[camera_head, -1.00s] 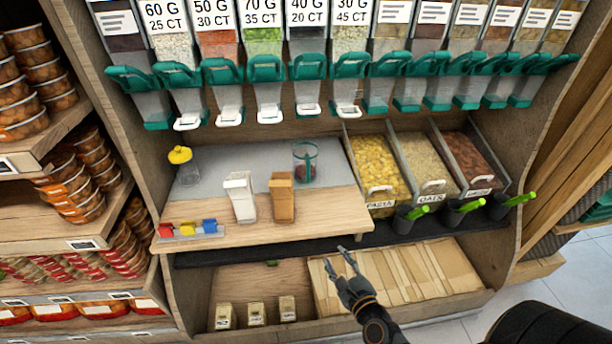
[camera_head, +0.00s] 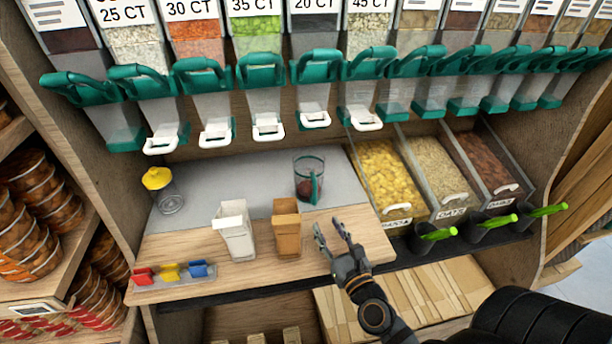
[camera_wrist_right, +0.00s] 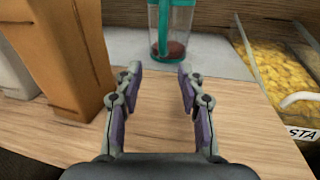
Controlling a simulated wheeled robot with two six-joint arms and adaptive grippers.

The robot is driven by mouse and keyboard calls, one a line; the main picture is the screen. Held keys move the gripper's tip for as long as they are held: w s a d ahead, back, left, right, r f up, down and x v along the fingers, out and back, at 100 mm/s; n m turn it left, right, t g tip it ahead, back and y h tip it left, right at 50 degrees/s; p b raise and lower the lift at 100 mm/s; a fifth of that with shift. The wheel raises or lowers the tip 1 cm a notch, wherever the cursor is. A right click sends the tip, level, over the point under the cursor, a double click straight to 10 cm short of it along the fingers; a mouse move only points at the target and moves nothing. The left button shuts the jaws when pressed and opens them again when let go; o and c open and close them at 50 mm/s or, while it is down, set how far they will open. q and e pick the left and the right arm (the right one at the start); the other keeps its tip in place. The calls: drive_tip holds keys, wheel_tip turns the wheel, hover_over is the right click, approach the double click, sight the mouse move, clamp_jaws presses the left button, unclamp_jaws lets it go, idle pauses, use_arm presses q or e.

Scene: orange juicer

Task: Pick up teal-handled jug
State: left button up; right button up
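The teal-handled jug (camera_head: 308,179) is clear with a teal rim and handle and dark red contents. It stands upright at the back of the counter, on the grey mat. In the right wrist view the jug (camera_wrist_right: 172,32) shows beyond the fingertips, its top cut off by the frame. My right gripper (camera_head: 332,235) is open and empty over the counter's front part, in front of the jug and apart from it. In the right wrist view the open fingers (camera_wrist_right: 159,82) point toward the jug. My left gripper is not in view.
An orange-brown container (camera_head: 286,228) and a white container (camera_head: 235,230) stand left of my right gripper. A pasta bin (camera_head: 384,178) is to the right. Teal-handled dispensers (camera_head: 262,72) hang above. A yellow-topped jar (camera_head: 167,190) and colored clips (camera_head: 170,271) are at left.

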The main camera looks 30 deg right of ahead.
sight(316, 202)
drive_tip(key=shift+w+d+r+p, duration=0.1)
drive_tip(key=shift+w+r+p, duration=0.2)
drive_tip(key=shift+w+p, duration=0.25)
drive_tip(key=shift+w+r+p, duration=0.25)
drive_tip(key=shift+w+p, duration=0.1)
drive_tip(key=shift+w, duration=0.35)
drive_tip(key=shift+w+d+f, duration=0.1)
drive_tip(key=shift+w+f, duration=0.15)
drive_tip(key=shift+w, duration=0.35)
drive_tip(key=shift+w+f, duration=0.2)
drive_tip(key=shift+w, duration=0.4)
drive_tip(key=shift+w+r+p, duration=0.15)
drive_tip(key=shift+r+p, duration=0.1)
drive_tip(key=shift+p, duration=0.15)
drive_tip(key=w, duration=0.1)
drive_tip(key=w+p, duration=0.1)
drive_tip(key=w, duration=0.2)
drive_tip(key=shift+d+r+p, duration=0.1)
drive_tip(key=shift+d+p, duration=0.2)
drive_tip(key=shift+d, duration=0.05)
drive_tip(key=shift+w, duration=0.35)
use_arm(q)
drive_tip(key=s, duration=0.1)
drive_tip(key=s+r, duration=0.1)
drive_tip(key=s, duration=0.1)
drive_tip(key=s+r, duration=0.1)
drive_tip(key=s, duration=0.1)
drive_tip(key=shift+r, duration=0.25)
use_arm(e)
drive_tip(key=shift+c, duration=0.4)
